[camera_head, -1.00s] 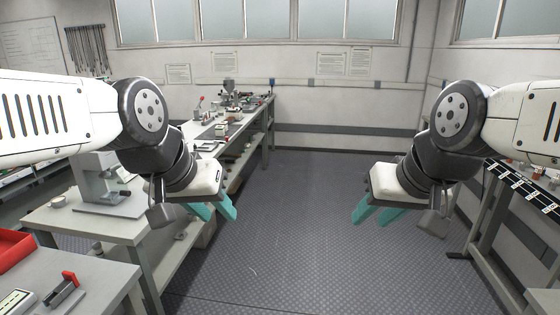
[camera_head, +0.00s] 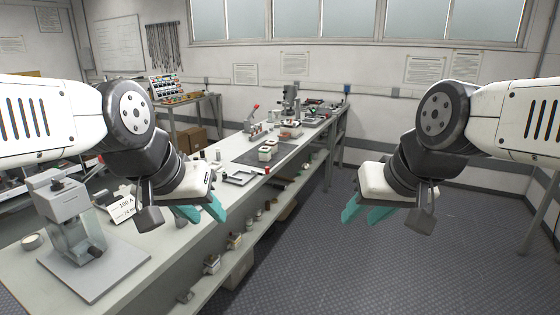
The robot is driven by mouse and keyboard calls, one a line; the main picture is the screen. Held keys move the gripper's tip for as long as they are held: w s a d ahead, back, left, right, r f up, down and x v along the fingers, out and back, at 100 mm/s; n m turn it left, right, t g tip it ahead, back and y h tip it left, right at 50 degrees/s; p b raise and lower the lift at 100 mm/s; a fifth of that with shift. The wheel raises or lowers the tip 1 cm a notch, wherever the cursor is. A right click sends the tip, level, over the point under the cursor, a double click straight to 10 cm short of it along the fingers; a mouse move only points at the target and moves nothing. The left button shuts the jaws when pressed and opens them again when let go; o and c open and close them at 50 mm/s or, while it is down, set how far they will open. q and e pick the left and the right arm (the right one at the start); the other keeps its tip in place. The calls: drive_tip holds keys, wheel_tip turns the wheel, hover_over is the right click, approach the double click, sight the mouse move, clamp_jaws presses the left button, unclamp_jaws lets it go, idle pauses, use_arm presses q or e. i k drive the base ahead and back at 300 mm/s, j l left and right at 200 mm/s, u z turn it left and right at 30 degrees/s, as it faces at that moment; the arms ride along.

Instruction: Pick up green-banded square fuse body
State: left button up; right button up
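I cannot make out a green band on any part, so I cannot tell which is the green-banded square fuse body. Small pale block-like parts (camera_head: 265,154) stand on a dark mat on the long bench (camera_head: 165,262). More small parts (camera_head: 234,241) sit on its lower shelf. My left gripper (camera_head: 202,212) is open and empty, in front of the bench, with teal fingers apart. My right gripper (camera_head: 366,213) is open and empty over the floor, right of the bench.
A red-handled tool (camera_head: 252,120) and a grey machine (camera_head: 291,100) stand farther back. Open patterned floor (camera_head: 400,265) lies to the right.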

sight(264, 152)
drive_tip(key=i+l+u, duration=0.25)
drive_tip(key=i, duration=0.4)
drive_tip(key=i+l+u, duration=0.1)
drive_tip(key=i+l, duration=0.15)
drive_tip(key=i, duration=0.25)
drive_tip(key=i+l+u, duration=0.1)
drive_tip(key=i, duration=0.4)
drive_tip(key=i+l+u, duration=0.1)
drive_tip(key=i+l, duration=0.25)
drive_tip(key=i+l+u, duration=0.1)
drive_tip(key=i+l, duration=0.25)
drive_tip(key=i, duration=0.25)
